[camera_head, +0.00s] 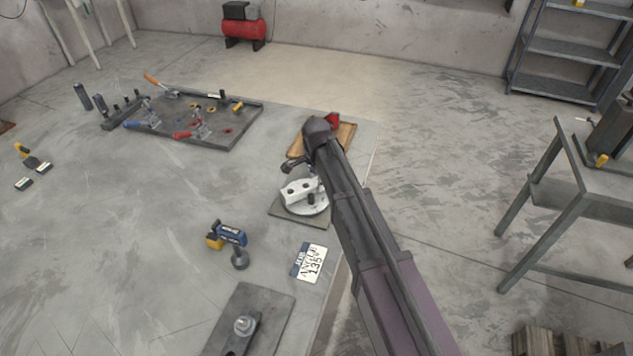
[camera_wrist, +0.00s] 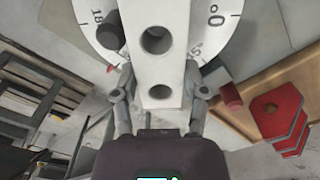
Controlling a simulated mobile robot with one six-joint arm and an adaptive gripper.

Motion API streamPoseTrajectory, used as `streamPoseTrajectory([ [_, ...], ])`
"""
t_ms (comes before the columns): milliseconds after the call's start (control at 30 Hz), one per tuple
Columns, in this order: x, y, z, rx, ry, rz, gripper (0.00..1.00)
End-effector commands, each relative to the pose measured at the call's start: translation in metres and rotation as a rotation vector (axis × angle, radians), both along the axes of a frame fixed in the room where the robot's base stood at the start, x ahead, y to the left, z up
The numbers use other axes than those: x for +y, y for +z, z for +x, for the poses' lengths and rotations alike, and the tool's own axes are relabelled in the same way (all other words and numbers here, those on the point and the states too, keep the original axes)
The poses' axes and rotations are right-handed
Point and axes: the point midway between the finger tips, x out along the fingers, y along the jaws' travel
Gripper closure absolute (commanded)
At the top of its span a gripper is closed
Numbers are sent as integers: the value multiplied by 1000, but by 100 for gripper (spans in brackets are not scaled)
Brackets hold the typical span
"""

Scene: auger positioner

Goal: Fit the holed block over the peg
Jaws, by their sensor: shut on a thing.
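The white holed block (camera_head: 297,190) is long, with round holes through it. In the wrist view the block (camera_wrist: 158,70) lies between the two fingers of my gripper (camera_wrist: 157,82), which is shut on its sides. My gripper (camera_head: 301,166) is partly hidden by my arm in the head view. Behind the block is a round white dial (camera_head: 312,210) with degree marks, also in the wrist view (camera_wrist: 218,42). A dark peg (camera_head: 311,198) stands on the dial. In the wrist view the peg (camera_wrist: 110,36) is beside the block's left side, outside its holes. I cannot tell whether the block touches the dial.
A wooden tray (camera_head: 347,138) with red hexagonal pieces (camera_wrist: 281,110) is close by. A fixture board (camera_head: 235,128) with clamps, a blue drill (camera_head: 231,234), a label card (camera_head: 311,263) and a dark plate (camera_head: 270,303) share the table. Bare tabletop lies to the left.

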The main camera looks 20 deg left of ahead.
Motion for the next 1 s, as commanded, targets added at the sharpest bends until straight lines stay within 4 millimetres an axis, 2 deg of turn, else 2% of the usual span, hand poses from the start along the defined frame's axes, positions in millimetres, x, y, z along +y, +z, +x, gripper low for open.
streamPoseTrajectory([
  [967,0,-15,0,1,-1,1,100],
  [1000,0,-14,0,1,-1,1,31],
])
